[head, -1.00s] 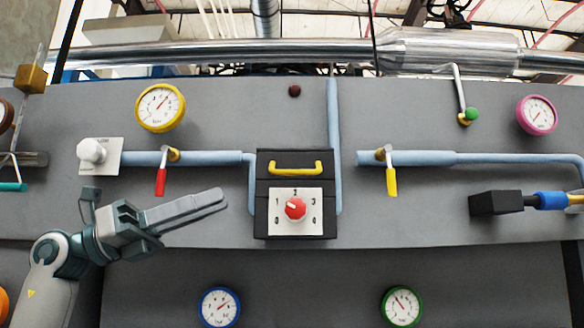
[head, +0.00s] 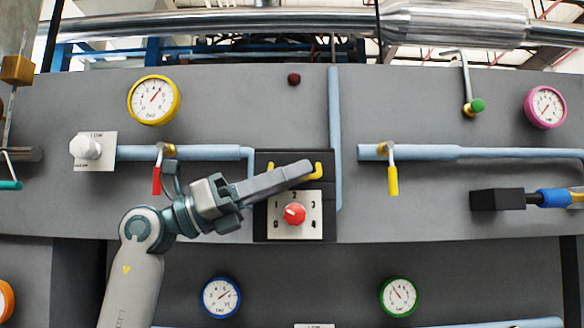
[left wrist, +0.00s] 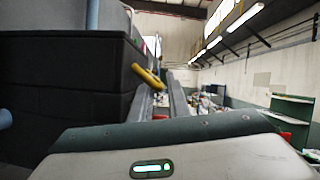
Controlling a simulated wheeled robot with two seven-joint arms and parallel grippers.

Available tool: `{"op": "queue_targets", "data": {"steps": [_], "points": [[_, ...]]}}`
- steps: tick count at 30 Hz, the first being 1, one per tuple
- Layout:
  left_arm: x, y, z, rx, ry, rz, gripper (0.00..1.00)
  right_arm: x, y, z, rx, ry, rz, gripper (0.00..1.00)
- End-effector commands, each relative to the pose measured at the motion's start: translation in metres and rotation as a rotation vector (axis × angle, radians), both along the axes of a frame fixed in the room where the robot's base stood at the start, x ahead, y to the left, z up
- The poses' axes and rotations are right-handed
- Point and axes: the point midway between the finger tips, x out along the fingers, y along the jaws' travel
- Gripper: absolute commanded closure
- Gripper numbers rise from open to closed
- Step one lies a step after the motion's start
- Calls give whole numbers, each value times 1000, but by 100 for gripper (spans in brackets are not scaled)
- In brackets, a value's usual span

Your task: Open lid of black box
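The black box (head: 328,232) sits on the grey panel, with a yellow handle (head: 318,171) on its upper part. My left gripper (head: 304,170) reaches in from the left, its fingers in front of the handle and hiding most of it. In the left wrist view the box (left wrist: 65,85) fills the left side. The yellow handle (left wrist: 148,76) sticks out near my left fingers (left wrist: 163,100), which stand apart. I cannot tell whether they touch the handle. The lid looks shut. My right gripper is not in view.
A red dial (head: 294,214) on a white plate is on the box front, just below my left gripper. A red-handled valve (head: 157,181) is close behind my left arm. A yellow-handled valve (head: 392,180) is to the right.

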Motion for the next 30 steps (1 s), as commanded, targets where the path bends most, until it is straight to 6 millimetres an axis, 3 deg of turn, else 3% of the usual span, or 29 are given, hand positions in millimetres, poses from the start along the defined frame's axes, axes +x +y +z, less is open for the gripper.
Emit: {"op": "queue_targets", "data": {"steps": [9,12,23,30], "points": [[0,-2,0,0,0,0,85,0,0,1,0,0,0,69],[0,-2,0,0,0,0,100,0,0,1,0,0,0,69],[-2,-1,2,0,5,2,100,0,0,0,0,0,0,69],[-15,-1,12,1,50,3,100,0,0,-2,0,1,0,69]]}}
